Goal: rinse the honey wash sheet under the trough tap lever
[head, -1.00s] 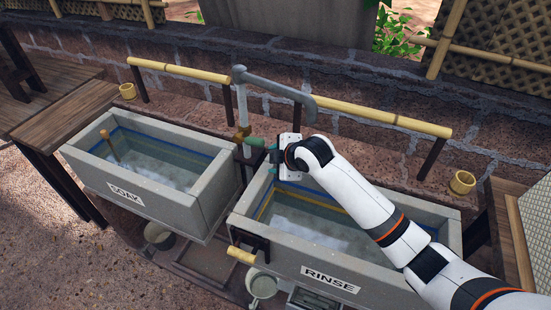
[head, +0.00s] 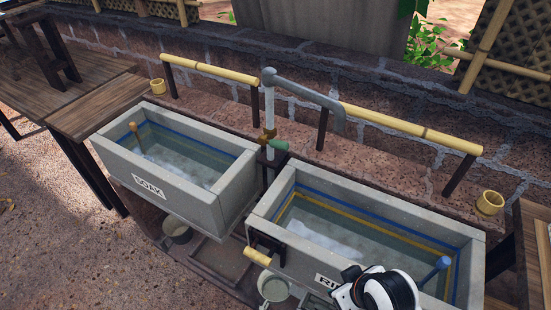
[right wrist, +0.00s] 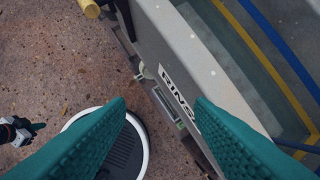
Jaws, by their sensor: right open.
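The tap (head: 269,110) stands between the two troughs, with its grey spout bent over the rinse trough (head: 265,208). No water stream shows below the spout. I cannot make out a honey wash sheet in either current view. My right arm is at the front of the rinse trough in the head view. My right gripper (right wrist: 160,105) has its teal fingers spread and empty, outside the trough's front wall. Part of my left gripper (right wrist: 22,131) shows at the left edge of the wrist view; its jaws are unclear.
The soak trough (head: 205,207), holding water and a wooden stick, stands left. A blue-topped stick (head: 436,268) stands in the rinse trough. A bamboo rail (head: 410,127) runs behind. A small bucket (head: 273,288) sits below. Wooden tables flank the troughs.

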